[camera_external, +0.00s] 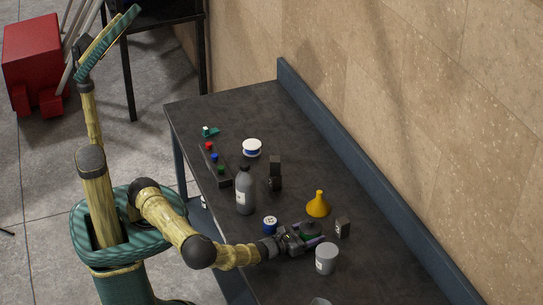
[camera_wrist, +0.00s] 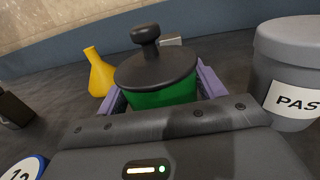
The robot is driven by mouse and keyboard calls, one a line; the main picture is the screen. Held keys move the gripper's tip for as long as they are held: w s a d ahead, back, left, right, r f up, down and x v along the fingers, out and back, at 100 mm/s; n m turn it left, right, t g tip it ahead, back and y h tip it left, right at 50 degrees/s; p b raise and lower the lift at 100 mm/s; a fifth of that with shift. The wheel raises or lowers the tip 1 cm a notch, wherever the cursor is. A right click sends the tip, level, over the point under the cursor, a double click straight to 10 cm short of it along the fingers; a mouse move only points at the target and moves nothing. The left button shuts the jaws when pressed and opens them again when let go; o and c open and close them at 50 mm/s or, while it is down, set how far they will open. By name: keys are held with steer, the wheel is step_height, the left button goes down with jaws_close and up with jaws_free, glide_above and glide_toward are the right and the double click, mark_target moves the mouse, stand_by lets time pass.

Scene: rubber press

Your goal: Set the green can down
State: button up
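The green can (camera_wrist: 165,95) has a wide black lid with a knob. It stands upright between the purple fingers of my gripper (camera_wrist: 163,92) in the wrist view, and the fingers close on its two sides. In the external view my gripper (camera_external: 310,240) reaches over the right part of the dark table (camera_external: 375,275), with the can (camera_external: 310,231) mostly hidden between the fingers. The can's bottom is hidden, so I cannot tell whether it touches the table.
A grey lidded tub (camera_external: 326,259) stands close on the right of my gripper. A blue-and-white can (camera_external: 270,225) and a grey bottle (camera_external: 245,192) stand to the left.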

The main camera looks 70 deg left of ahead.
steer(key=o, duration=0.4)
steer(key=shift+c, duration=0.2)
steer(key=shift+r, duration=0.1)
steer(key=s, duration=0.4)
steer(key=s+d+b, duration=0.1)
steer(key=s, duration=0.7)
steer(key=shift+d+r, duration=0.1)
steer(key=shift+d, duration=0.05)
